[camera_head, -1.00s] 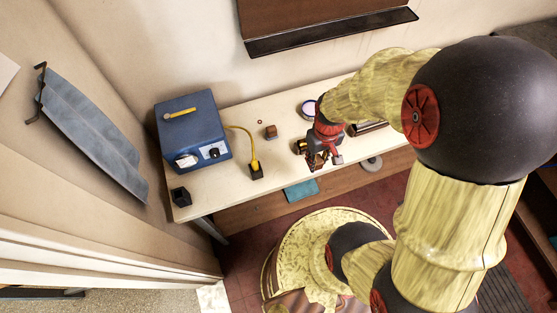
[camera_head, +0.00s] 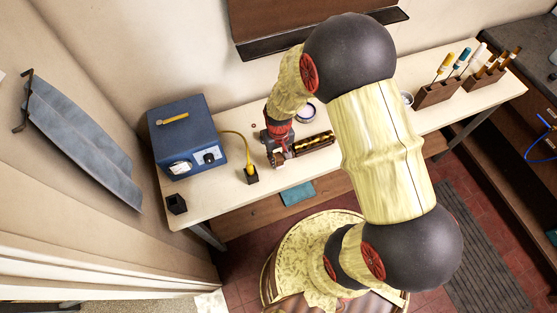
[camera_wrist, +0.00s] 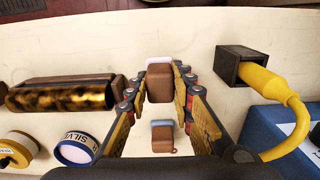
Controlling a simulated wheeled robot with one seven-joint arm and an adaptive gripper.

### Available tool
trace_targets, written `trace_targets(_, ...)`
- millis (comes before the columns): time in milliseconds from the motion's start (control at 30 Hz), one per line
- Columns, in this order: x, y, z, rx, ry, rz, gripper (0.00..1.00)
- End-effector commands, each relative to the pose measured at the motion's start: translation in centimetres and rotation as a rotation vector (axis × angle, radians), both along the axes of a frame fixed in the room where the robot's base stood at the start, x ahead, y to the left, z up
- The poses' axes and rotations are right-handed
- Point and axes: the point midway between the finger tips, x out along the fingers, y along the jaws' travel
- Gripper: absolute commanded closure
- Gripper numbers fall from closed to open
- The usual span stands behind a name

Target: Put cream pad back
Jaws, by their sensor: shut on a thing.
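The cream pad (camera_wrist: 159,82), a brown block with a pale cream layer at its far end, sits between my fingertips in the wrist view. My gripper (camera_wrist: 158,88) is shut on it, above the table. In the head view my gripper (camera_head: 277,157) is over the left part of the table, right of the yellow-plugged black holder. A second brown block with a blue-grey top (camera_wrist: 162,137) shows below the cream pad in the wrist view, on the table. My gripper and wrist hide it in the head view.
A blue device (camera_head: 185,135) stands left, its yellow cable running to a small black holder (camera_head: 252,177). Right of my gripper are a mottled dark-and-gold cylinder (camera_wrist: 62,97) and a tin marked SILVER (camera_wrist: 75,149). Tool racks (camera_head: 440,92) stand further right. A small open black box (camera_head: 177,204) is at the front-left corner.

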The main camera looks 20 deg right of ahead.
Motion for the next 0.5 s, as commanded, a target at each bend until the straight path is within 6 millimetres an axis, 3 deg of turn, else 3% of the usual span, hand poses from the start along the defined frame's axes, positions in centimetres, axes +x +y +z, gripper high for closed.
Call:
trace_targets(133,-0.1,0.0,-2.0,0.0,0.003,0.0,1.0)
trace_targets(500,-0.1,0.0,-2.5,0.0,0.001,0.0,1.0)
